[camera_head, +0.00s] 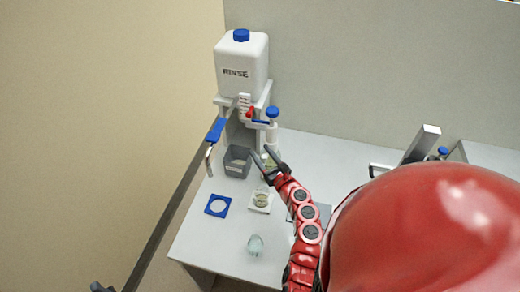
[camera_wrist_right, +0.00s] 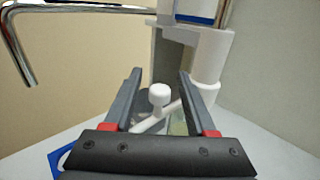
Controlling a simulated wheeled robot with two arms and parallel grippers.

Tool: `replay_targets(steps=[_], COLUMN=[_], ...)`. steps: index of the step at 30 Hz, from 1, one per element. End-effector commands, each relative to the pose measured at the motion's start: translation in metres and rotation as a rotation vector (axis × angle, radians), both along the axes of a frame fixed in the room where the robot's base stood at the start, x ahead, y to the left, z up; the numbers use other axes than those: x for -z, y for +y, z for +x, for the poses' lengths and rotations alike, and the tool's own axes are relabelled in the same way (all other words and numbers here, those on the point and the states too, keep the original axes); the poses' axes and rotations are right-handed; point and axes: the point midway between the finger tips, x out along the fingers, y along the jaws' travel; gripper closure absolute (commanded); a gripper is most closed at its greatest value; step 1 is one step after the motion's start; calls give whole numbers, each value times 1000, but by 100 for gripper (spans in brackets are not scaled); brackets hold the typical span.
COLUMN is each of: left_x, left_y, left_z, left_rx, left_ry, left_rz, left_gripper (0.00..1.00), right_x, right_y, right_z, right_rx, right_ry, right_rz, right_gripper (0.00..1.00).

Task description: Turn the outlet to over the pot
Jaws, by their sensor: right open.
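The outlet (camera_head: 217,130) is a pipe with a blue sleeve under the white RINSE tank (camera_head: 241,72). Its bent metal spout points down at the left, left of the grey bin (camera_head: 237,161). The spout's chrome tube (camera_wrist_right: 14,50) shows at the upper left of the right wrist view. A small round vessel (camera_head: 261,200), perhaps the pot, sits on a white pad, right of and nearer than the spout. My right gripper (camera_head: 266,157) is open beside the bin. In the wrist view a white knob (camera_wrist_right: 160,94) shows between its fingers, seemingly beyond them. A dark tip (camera_head: 101,287) at lower left may be my left gripper.
A blue square with a round hole (camera_head: 217,206) lies left of the vessel. A clear glass piece (camera_head: 255,245) stands near the front. A blue-topped valve with a red part (camera_head: 262,116) sits below the tank. A wall closes the back.

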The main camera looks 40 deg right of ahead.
Motion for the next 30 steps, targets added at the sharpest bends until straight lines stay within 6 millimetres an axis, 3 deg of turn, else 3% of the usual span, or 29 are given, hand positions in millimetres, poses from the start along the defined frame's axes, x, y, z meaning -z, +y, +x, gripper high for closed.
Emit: replay_targets(steps=[4, 13, 23, 30], left_x=[-2, -2, -2, -2], left_y=[0, 0, 0, 0], left_z=[0, 0, 0, 0], left_rx=[0, 0, 0, 0], left_ry=[0, 0, 0, 0], left_rz=[0, 0, 0, 0], left_gripper=[50, 50, 50, 50], right_x=[1, 1, 1, 1], right_y=[0, -1, -1, -1], right_z=[12, 13, 13, 13], right_rx=[-1, 1, 1, 1], right_ry=[2, 2, 2, 2], right_rz=[1, 1, 1, 1], right_gripper=[44, 44, 100, 100])
